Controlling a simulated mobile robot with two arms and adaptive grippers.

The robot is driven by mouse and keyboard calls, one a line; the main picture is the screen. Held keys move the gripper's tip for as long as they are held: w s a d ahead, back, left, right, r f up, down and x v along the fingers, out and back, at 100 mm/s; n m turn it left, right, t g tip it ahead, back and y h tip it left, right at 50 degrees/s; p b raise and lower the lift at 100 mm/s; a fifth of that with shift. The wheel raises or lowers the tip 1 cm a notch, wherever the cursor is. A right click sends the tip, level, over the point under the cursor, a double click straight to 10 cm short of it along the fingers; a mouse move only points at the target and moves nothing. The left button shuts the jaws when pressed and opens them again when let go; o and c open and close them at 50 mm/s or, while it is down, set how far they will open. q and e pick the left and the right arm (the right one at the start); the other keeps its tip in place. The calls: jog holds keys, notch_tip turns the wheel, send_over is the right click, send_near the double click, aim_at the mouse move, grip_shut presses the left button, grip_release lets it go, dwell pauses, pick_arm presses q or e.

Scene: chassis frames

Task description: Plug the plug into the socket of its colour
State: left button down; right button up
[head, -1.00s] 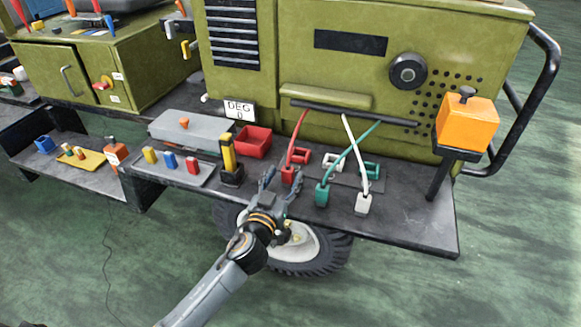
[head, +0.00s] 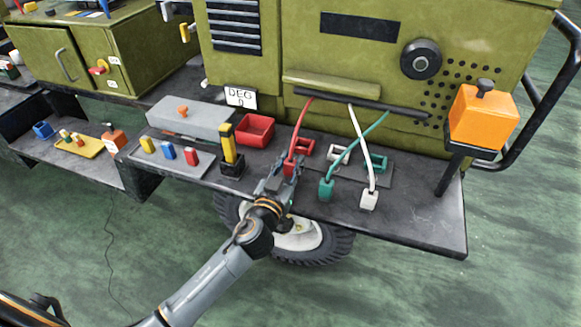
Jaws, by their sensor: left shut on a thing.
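The red plug (head: 289,167) with its red cable (head: 299,130) stands near the shelf's front edge. My left gripper (head: 285,172) is shut on the red plug; its fingers partly hide it. The red socket (head: 305,147) is just behind and right of the plug, and the plug appears outside it. The white socket (head: 340,154) and the green socket (head: 378,163) are further right in the same row. The green plug (head: 326,190) and the white plug (head: 369,200) stand in front, their cables crossing. My right gripper is not in view.
Left of my gripper are a yellow-and-black post (head: 229,150), a red bin (head: 256,129) and a grey tray (head: 205,171) with coloured blocks. An orange box (head: 482,117) on a stand is at the right. The shelf's front right is bare.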

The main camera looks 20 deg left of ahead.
aim_at(291, 162)
pick_arm(q)
jog(key=shift+r, duration=0.3)
notch_tip(291, 162, up, 3)
jog(key=shift+s+r+p, duration=0.15)
jog(key=shift+r+p, duration=0.05)
jog(key=shift+p, duration=0.3)
jog(key=s+d+r, duration=0.4)
jog(key=s+r, duration=0.5)
jog(key=s, duration=0.4)
jog(key=s+a+f+p, duration=0.3)
jog(key=s+a+f, duration=0.2)
jog(key=s, duration=0.3)
jog(key=shift+s+a+f+y, duration=0.2)
jog(key=shift+s+a+y, duration=0.1)
jog(key=shift+a, duration=0.15)
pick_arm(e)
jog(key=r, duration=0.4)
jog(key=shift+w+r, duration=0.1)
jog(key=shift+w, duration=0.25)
